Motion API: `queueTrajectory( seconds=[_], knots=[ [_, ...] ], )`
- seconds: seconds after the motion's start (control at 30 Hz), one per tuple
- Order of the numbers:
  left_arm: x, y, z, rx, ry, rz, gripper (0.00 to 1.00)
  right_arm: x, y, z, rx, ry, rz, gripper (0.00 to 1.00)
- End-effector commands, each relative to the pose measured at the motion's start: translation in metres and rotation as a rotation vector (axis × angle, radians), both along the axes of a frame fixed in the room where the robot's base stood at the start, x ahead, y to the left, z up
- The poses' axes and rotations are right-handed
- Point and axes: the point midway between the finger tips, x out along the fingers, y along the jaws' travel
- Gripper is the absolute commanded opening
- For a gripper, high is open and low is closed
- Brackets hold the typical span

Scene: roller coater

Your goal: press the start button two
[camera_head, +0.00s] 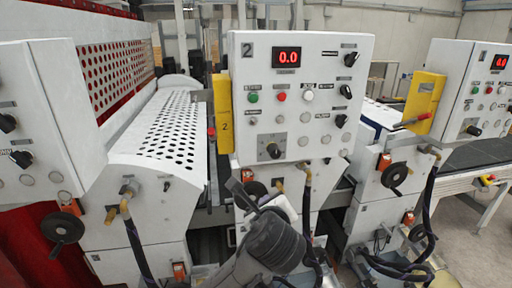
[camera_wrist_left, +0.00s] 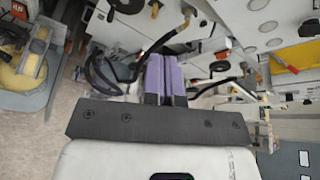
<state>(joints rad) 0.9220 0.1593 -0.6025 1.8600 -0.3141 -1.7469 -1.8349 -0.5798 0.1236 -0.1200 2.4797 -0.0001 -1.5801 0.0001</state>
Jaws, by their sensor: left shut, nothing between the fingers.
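The control panel marked 2 (camera_head: 262,75) stands upright in the middle of the head view. The purple fingers of my left gripper (camera_wrist_left: 166,78) are together and empty in the left wrist view. A dark arm part of mine shows below panel 2 in the head view, apart from the green button; the fingertips cannot be made out there. My right gripper is not seen.
Similar panels stand at the left (camera_head: 30,130) and right (camera_head: 470,90). A yellow plate (camera_head: 223,112) is beside panel 2. Handwheels (camera_head: 396,175) and hanging black hoses (camera_head: 428,215) jut out below the panels. The space before panel 2's button row looks clear.

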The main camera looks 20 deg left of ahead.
Motion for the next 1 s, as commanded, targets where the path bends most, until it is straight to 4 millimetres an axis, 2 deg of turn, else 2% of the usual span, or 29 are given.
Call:
queueTrajectory(
  seconds=[0.03,0.2,0.3,0.4,0.6,1.0],
  knots=[
    [0.006,-0.001,0.032,0.097,-0.025,-0.005,0.0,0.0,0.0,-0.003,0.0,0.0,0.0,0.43],
    [0.011,-0.002,0.115,0.38,-0.053,0.009,0.0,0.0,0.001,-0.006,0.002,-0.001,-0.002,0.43],
    [0.009,-0.001,0.15,0.498,-0.058,0.029,0.0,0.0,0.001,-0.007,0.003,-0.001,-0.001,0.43],
    [0.006,0.0,0.175,0.58,-0.056,0.048,0.0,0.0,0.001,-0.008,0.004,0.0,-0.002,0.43],
    [0.002,0.0,0.198,0.656,-0.053,0.069,0.0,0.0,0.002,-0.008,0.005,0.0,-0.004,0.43],
    [0.003,0.001,0.2,0.662,-0.052,0.069,0.0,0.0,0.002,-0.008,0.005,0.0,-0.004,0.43]
  ],
)
